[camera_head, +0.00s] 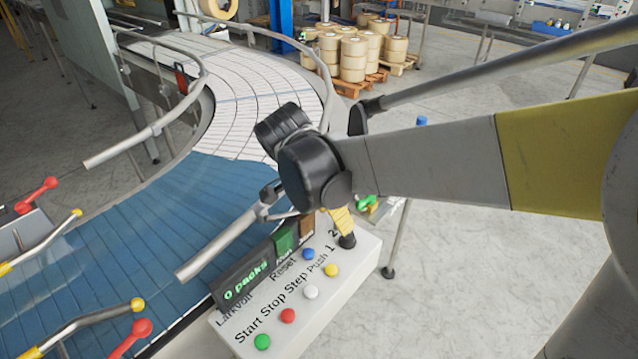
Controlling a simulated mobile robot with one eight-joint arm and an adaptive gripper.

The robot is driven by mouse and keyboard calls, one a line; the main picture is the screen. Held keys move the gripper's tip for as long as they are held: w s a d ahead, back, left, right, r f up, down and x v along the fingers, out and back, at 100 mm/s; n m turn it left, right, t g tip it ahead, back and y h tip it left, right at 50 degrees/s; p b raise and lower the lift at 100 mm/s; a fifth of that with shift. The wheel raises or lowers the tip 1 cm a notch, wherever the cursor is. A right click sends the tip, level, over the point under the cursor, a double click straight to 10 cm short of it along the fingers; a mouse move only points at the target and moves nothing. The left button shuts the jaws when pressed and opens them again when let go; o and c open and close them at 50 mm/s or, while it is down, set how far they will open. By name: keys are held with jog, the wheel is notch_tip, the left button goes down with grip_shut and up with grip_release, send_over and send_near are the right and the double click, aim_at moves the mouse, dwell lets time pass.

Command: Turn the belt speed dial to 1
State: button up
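The white control box (317,317) stands at the lower middle, beside the conveyor. Its top carries the labels Start, Stop, Step, Push, Reset and the digits 1 and 2. My arm reaches in from the right to a black wrist joint (310,172) above the box's far end. Below it, my gripper (346,238) shows as a yellow piece with a dark lower end at the box's far right corner, by the digits. The belt speed dial cannot be made out apart from this dark end. Whether the fingers are open, and whether they touch anything, cannot be told.
Green (262,341), red (288,315), white (311,291), yellow (331,270) and blue (309,254) buttons sit on the box. A display (247,290) reads "0 packs". A metal guide rail (220,245) runs beside the blue belt (110,255).

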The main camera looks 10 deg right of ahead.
aim_at(347, 235)
jog(key=b+x, duration=0.1)
jog(key=x, duration=0.8)
jog(key=shift+d+f, duration=0.2)
jog(key=shift+f, duration=0.1)
grip_shut()
